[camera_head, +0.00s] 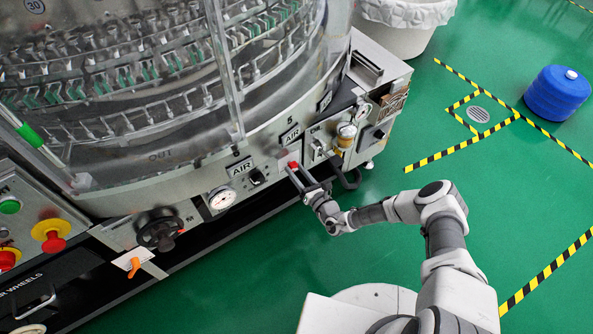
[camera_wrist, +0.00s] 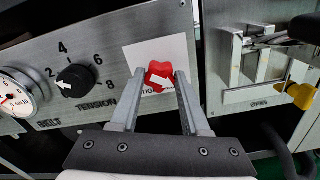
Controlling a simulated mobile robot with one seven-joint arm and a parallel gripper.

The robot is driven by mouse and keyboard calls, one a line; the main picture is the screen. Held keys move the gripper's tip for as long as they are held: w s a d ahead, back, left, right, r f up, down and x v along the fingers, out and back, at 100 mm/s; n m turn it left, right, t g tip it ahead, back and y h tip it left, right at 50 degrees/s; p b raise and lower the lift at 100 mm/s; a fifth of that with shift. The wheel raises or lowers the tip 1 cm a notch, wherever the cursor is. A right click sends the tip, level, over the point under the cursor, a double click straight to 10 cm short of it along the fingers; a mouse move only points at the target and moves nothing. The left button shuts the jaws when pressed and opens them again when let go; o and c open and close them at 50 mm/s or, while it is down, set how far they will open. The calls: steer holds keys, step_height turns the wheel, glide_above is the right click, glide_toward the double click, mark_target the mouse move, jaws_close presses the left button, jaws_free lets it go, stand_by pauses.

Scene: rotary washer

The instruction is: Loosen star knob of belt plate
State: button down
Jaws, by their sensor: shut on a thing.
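A red star knob (camera_wrist: 159,74) with a white arrow sits on a white label on the grey machine panel (camera_wrist: 212,70). The label's lettering is partly hidden. My gripper (camera_wrist: 160,77) has one finger on each side of the knob and is shut on it. In the camera_head view, the red knob (camera_head: 292,164) shows small on the machine's front, with my gripper (camera_head: 294,168) reaching it from the lower right.
Left of the knob are a black TENSION dial (camera_wrist: 75,80) and a round gauge (camera_wrist: 12,95). To the right is a recessed metal bracket (camera_wrist: 262,68) and a yellow part (camera_wrist: 300,95). A blue drum (camera_head: 556,95) stands on the green floor, which is mostly clear.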

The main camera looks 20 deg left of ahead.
steer(key=shift+c, duration=1.9)
jaws_free()
steer(key=p+v, duration=0.3)
steer(key=v, duration=1.4)
steer(key=shift+s+p, duration=0.25)
steer(key=shift+p, duration=0.15)
steer(key=shift+d, duration=0.1)
